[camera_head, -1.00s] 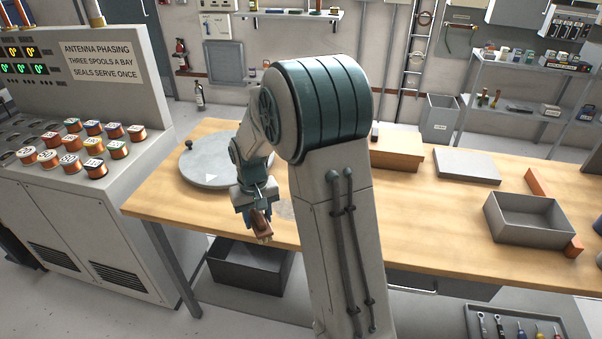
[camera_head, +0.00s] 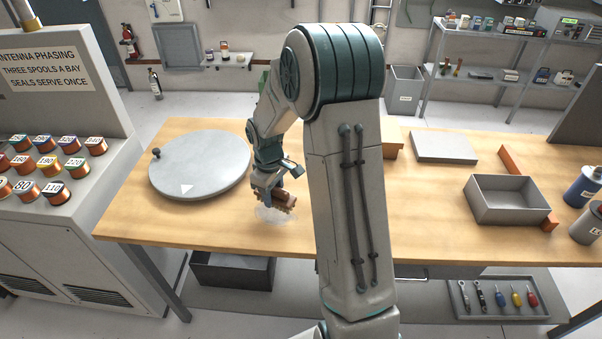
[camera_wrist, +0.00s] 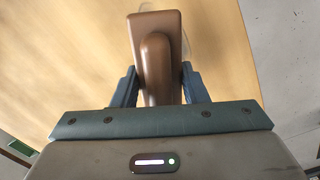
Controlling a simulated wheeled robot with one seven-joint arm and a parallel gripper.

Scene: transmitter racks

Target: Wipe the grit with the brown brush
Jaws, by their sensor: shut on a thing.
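My gripper (camera_head: 270,186) is shut on the brown brush (camera_head: 284,200) above the left half of the wooden workbench, near its front edge. In the wrist view the brush (camera_wrist: 155,50) sits between the two blue fingers, its handle toward the camera. The grit (camera_head: 275,215) shows as a faint greyish patch on the bench just below and around the brush. Part of the patch also shows beyond the brush in the wrist view (camera_wrist: 185,42). The brush covers some of it. I cannot tell whether the bristles touch the bench.
A round grey turntable (camera_head: 200,165) with a small knob lies left of the gripper. A grey open bin (camera_head: 510,215), an orange bar (camera_head: 515,170) and a flat grey box (camera_head: 443,147) are to the right. My arm hides the bench's middle. The wooden bench (camera_head: 190,230) is clear in front of the turntable.

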